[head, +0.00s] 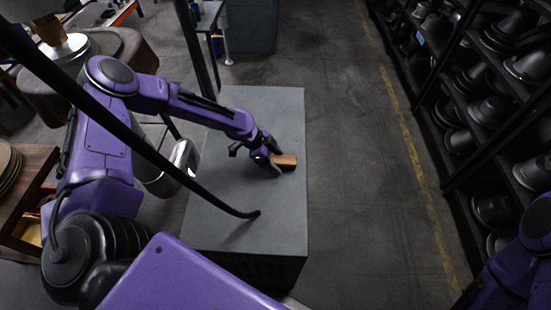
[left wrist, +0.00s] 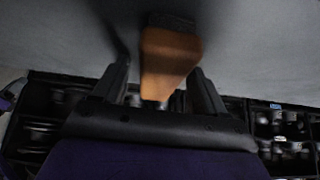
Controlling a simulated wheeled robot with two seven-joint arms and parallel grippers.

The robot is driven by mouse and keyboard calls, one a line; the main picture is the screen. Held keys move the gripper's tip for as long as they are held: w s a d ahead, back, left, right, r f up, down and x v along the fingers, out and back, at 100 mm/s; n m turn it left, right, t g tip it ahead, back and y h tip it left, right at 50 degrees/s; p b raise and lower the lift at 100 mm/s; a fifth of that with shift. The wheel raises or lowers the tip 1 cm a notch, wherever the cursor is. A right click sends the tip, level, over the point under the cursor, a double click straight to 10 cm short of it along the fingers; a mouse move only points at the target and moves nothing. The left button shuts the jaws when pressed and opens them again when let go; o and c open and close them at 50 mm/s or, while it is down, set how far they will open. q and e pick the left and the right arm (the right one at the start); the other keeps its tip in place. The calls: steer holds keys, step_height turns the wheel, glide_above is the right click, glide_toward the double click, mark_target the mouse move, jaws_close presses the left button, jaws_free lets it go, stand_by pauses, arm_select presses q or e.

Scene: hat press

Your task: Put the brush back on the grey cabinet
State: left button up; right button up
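The brush (head: 285,161), a wooden-brown block, is at the right part of the grey cabinet's top (head: 235,205). In the left wrist view the brush (left wrist: 168,55) shows an orange-brown handle and a dark part at its far end, close to the grey surface. My left gripper (head: 277,160) is low over the cabinet with its fingers on both sides of the brush. The left wrist view shows the fingers spread, with narrow gaps beside the handle, so it looks open. My right gripper is out of view.
A black curved hose or cable (head: 150,150) crosses the head view in front of the cabinet. A shiny metal vessel (head: 183,158) is left of the cabinet. Black shelves with hat forms (head: 490,110) stand at right. The cabinet top's front part and the aisle floor are clear.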

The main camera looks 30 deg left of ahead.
arm_select(q)
steer(key=shift+r+p, duration=0.3)
steer(key=shift+r, duration=0.05)
steer(key=v, duration=1.1)
steer(key=shift+a+r, duration=0.2)
steer(key=shift+r, duration=0.1)
steer(key=shift+s, duration=0.15)
